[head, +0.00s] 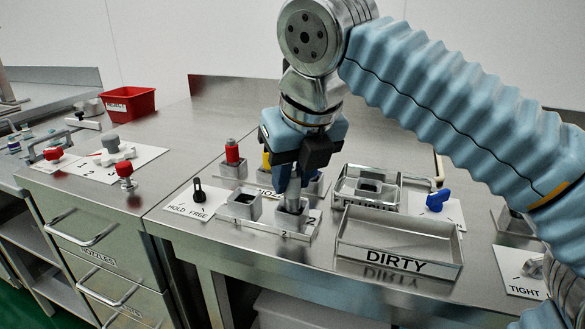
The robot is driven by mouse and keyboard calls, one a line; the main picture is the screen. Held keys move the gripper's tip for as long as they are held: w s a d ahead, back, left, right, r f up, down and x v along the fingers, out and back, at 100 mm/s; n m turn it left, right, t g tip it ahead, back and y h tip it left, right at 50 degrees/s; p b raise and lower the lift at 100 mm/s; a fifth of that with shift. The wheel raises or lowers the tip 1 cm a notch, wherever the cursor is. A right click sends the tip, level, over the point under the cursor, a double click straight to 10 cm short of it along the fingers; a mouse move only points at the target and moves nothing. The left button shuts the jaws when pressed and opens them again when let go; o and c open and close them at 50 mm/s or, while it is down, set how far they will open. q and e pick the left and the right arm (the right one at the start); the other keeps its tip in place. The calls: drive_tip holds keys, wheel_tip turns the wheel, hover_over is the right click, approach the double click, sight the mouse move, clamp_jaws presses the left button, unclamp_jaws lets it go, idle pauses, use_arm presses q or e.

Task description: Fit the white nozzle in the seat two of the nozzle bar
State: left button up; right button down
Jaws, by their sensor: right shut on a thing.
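My right gripper (296,178) points down over the front metal bar (262,228). It is shut on the white nozzle (293,193), which looks pale grey and is mostly hidden by the fingers. The nozzle's lower end is at the square opening of seat two (291,219), marked 2. I cannot tell how deep it sits in the seat. Seat one (244,204), to the left on the same bar, is an empty square socket. My left gripper is out of view.
Behind stand a red nozzle (232,153) and a yellow piece, partly hidden by my gripper. A black HOLD/FREE lever (199,192) is left of the bar. The DIRTY tray (398,247) is close on the right. A blue knob (438,200) stands beyond it.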

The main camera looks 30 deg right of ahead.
drive_tip(key=shift+f+b, duration=0.45)
drive_tip(key=shift+f, duration=0.35)
idle(0.5)
drive_tip(key=c, duration=0.8)
unclamp_jaws()
drive_tip(key=shift+p+v, duration=2.3)
drive_tip(key=shift+v, duration=4.65)
